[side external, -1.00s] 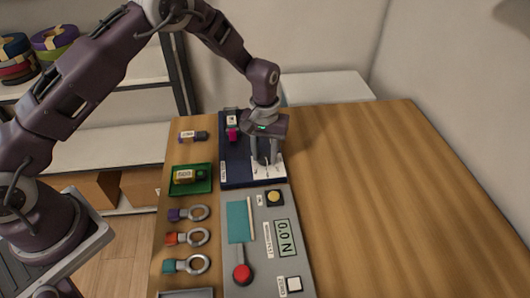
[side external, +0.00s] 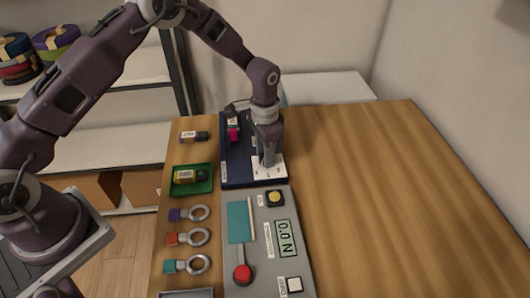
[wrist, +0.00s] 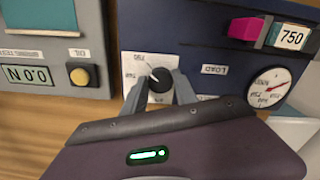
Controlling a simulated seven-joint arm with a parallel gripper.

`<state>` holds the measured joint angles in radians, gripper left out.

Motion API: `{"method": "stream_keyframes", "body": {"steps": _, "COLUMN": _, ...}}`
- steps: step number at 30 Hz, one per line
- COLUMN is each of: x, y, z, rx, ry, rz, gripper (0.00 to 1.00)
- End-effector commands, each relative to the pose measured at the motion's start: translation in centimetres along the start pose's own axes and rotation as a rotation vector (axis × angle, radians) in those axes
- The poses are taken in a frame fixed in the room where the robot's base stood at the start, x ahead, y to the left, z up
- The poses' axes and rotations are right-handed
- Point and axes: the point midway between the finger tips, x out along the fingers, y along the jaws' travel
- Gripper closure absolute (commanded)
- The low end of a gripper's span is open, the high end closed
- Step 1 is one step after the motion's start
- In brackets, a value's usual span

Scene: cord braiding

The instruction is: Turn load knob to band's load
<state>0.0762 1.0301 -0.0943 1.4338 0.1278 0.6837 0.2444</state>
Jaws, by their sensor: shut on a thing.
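The load knob (wrist: 160,78), dark with a pale pointer mark, sits on a white dial plate (wrist: 135,62) on the navy machine (wrist: 190,50); it also shows in the side view, where my gripper hides the knob and part of the plate (side external: 276,171). My gripper (wrist: 159,86) is shut on the knob, one finger on each side. The pointer slants toward the plate's upper left; the small scale numbers are hard to read. A magenta band (wrist: 247,28) sits in the machine beside a tag (wrist: 290,37) reading 750. My gripper (side external: 266,160) points down.
A round gauge (wrist: 269,87) with a red needle is on the navy machine. The grey panel (side external: 262,270) has a yellow button (side external: 274,197), red knob (side external: 242,274) and 0.0 N display (side external: 285,238). Ringed tags and a green tray (side external: 207,188) lie left. The right tabletop is clear.

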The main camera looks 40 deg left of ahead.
Motion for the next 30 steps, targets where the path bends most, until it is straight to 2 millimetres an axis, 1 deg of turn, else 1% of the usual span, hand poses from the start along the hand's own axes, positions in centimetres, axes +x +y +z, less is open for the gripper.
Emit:
{"method": "stream_keyframes", "body": {"steps": 9, "x": -0.07, "y": -0.03, "z": -0.06, "rx": 0.111, "ry": 0.002, "rz": 0.0, "gripper": 1.0}}
{"method": "stream_keyframes", "body": {"steps": 26, "x": -0.06, "y": -0.06, "z": -0.05, "rx": 0.136, "ry": 0.001, "rz": -0.001, "gripper": 1.0}}
{"method": "stream_keyframes", "body": {"steps": 27, "x": -0.06, "y": -0.07, "z": -0.05, "rx": 0.136, "ry": 0.001, "rz": -0.001, "gripper": 0.58}}
{"method": "stream_keyframes", "body": {"steps": 29, "x": -0.05, "y": -0.06, "z": -0.04, "rx": 0.136, "ry": 0.001, "rz": -0.001, "gripper": 0.47}}
{"method": "stream_keyframes", "body": {"steps": 30, "x": -0.05, "y": -0.06, "z": -0.04, "rx": 0.136, "ry": 0.001, "rz": -0.001, "gripper": 0.44}}
